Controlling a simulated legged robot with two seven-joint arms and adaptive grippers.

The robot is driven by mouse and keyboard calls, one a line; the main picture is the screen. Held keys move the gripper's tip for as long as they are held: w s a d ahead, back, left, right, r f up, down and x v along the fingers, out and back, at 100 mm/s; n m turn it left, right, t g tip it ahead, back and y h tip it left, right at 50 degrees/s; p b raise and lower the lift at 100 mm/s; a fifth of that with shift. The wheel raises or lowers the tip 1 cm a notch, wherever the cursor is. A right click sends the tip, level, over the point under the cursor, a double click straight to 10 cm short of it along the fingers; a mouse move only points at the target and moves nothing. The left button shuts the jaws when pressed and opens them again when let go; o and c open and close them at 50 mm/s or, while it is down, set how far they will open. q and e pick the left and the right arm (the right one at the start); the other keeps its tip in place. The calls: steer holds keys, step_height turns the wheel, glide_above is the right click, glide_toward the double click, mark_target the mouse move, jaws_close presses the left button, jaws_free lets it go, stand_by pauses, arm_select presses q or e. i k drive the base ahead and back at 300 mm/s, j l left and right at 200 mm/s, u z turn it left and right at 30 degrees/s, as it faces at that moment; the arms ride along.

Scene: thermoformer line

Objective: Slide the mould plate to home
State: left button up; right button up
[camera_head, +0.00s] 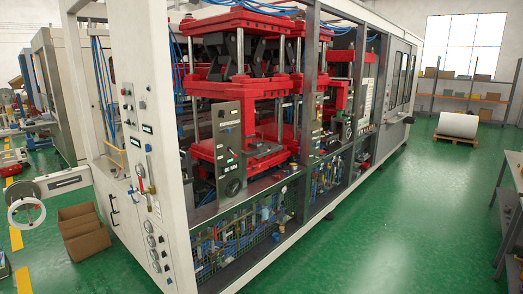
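The thermoformer line (330,215) fills the middle of the head view, with red press frames inside an open metal frame. A flat dark grey plate (262,151) sits at the front of the nearest press station, beside an upright grey control panel (228,130). It may be the mould plate, but it is too small to be sure. Its rails and any home mark cannot be made out. Neither of my grippers shows in this view.
A wire mesh guard (238,240) covers the machine's lower front. Green floor (400,225) is clear on the right. A white roll (458,125) lies on a pallet at the back right.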

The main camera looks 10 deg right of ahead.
mark_target(261, 147)
steer(key=z, duration=0.25)
steer(key=i+z, duration=0.1)
steer(key=i, duration=0.75)
steer(key=i+z, duration=0.1)
steer(key=i, duration=0.8)
steer(key=i+z, duration=0.4)
steer(key=i, duration=0.25)
steer(key=i+j+z, duration=0.15)
steer(key=i+z, duration=0.25)
steer(key=i, duration=0.25)
steer(key=i+u, duration=0.25)
steer(key=i+l+u, duration=0.25)
steer(key=i, duration=0.15)
steer(key=j, duration=0.1)
